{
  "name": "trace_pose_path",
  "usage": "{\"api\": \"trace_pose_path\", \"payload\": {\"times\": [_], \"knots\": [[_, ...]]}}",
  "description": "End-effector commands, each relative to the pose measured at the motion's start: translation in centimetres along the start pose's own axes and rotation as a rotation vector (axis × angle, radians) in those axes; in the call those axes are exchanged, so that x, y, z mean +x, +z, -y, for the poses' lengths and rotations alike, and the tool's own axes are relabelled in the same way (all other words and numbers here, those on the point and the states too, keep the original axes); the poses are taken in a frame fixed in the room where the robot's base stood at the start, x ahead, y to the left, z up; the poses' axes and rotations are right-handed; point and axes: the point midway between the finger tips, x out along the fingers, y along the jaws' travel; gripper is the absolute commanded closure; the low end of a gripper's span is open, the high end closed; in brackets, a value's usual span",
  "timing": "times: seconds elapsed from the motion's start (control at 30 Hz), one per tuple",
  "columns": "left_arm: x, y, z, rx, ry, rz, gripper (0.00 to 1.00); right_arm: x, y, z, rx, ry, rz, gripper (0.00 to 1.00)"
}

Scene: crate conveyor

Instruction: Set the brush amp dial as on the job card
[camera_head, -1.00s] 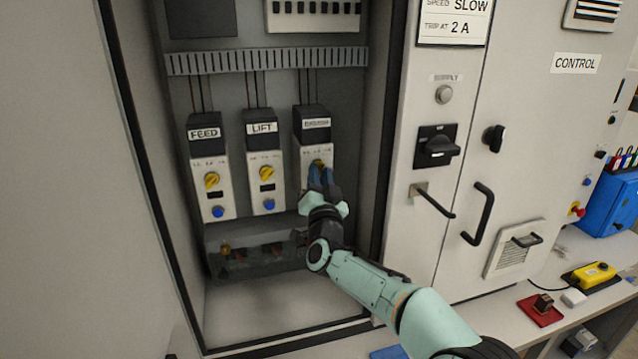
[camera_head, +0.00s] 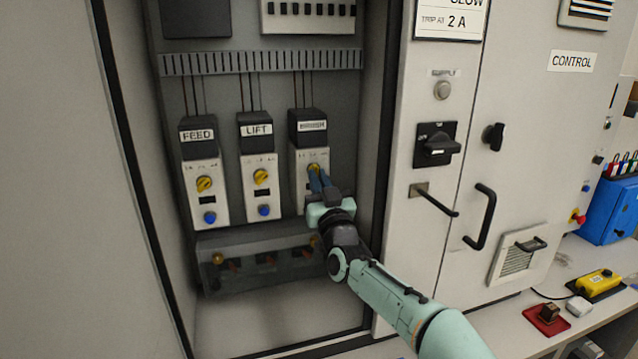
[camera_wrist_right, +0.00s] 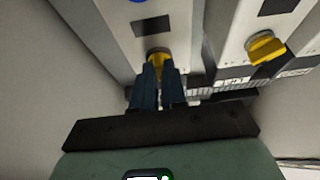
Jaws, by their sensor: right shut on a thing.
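The brush unit is the rightmost of three white overload modules, with a black top (camera_head: 308,127) and a blurred label. Its yellow amp dial (camera_head: 313,167) is partly hidden behind my right gripper (camera_head: 316,178). In the right wrist view the blue fingers (camera_wrist_right: 158,82) are shut on the yellow dial (camera_wrist_right: 158,60). The dial's scale is too small or hidden to read. The job card (camera_head: 449,20) at the top right shows "TRIP AT 2 A"; its upper part is cut off. My left gripper is not in view.
The FEED dial (camera_head: 204,184) and LIFT dial (camera_head: 261,177) are yellow, with blue buttons below. A clear-covered box (camera_head: 225,277) sits under the modules. The cabinet's right frame carries a black rotary switch (camera_head: 435,145) and a rod handle (camera_head: 438,200). The cabinet floor is clear.

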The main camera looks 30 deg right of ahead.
Motion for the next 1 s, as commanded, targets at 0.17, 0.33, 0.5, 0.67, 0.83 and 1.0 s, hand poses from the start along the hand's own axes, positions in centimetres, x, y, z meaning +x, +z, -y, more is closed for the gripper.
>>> {"api": "trace_pose_path", "payload": {"times": [0.17,0.33,0.5,0.67,0.83,1.0], "knots": [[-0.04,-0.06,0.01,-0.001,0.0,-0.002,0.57,0.13,-0.71,-0.19,0.0,0.004,-0.015,1.0],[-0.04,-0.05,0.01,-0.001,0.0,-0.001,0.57,0.13,-0.74,-0.19,0.001,0.005,-0.016,0.79],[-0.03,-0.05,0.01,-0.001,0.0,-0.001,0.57,0.1,-0.51,-0.08,0.001,0.002,-0.011,0.63],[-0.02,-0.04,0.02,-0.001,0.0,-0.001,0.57,0.08,-0.22,0.04,0.001,0.0,-0.004,0.63],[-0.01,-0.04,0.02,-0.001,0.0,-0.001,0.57,0.06,-0.2,0.01,0.001,0.0,-0.004,0.63],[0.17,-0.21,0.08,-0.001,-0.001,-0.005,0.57,-0.46,-0.2,-0.03,0.001,0.001,-0.004,0.63]]}}
